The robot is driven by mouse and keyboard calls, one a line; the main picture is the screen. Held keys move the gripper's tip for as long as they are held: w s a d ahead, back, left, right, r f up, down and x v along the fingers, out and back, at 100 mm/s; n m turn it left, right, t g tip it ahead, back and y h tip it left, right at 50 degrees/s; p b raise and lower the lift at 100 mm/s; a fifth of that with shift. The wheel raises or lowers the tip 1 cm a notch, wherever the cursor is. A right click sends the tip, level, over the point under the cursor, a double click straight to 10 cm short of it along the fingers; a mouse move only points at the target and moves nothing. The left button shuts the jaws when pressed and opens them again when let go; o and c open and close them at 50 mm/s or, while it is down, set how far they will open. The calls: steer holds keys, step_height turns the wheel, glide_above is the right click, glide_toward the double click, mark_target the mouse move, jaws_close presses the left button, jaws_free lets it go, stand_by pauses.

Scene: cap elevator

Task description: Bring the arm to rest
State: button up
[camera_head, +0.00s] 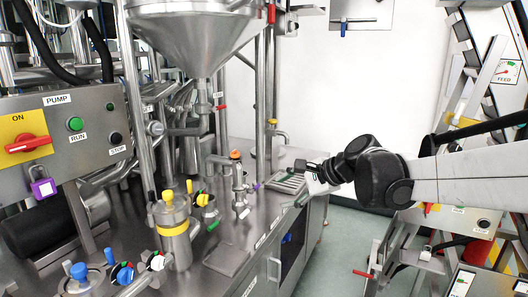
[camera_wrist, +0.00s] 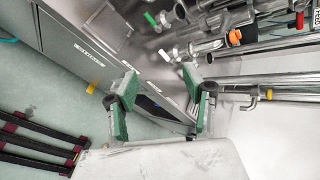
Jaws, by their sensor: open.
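My gripper shows in the wrist view (camera_wrist: 162,105), with its two green-padded fingers spread apart and nothing between them. In the head view my white and black arm reaches in from the right, and my gripper (camera_head: 308,170) is at its end, close to the far right corner of the steel bench (camera_head: 225,262).
A steel funnel (camera_head: 195,40) hangs above the bench. A pump panel (camera_head: 70,135) stands at the left. Valves and pipes, one with an orange cap (camera_head: 235,155), crowd the bench. A frame with a gauge (camera_head: 507,72) is at the right. Green floor (camera_head: 345,240) lies open between.

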steer(key=s+d+f+n+h, duration=0.2)
steer(key=s+d+n+h, duration=0.1)
steer(key=s, duration=0.6)
steer(key=s+d+f+n+h+p, duration=0.1)
steer(key=s+d+n, duration=0.4)
steer(key=s, duration=0.5)
steer(key=s+d+f+n+h+p, duration=0.1)
steer(key=s+d+f+n+h, duration=0.2)
steer(key=s+d, duration=0.3)
steer(key=s+n+h, duration=0.1)
steer(key=s, duration=0.2)
steer(key=shift+s+t+h, duration=0.2)
steer(key=shift+t+h, duration=0.1)
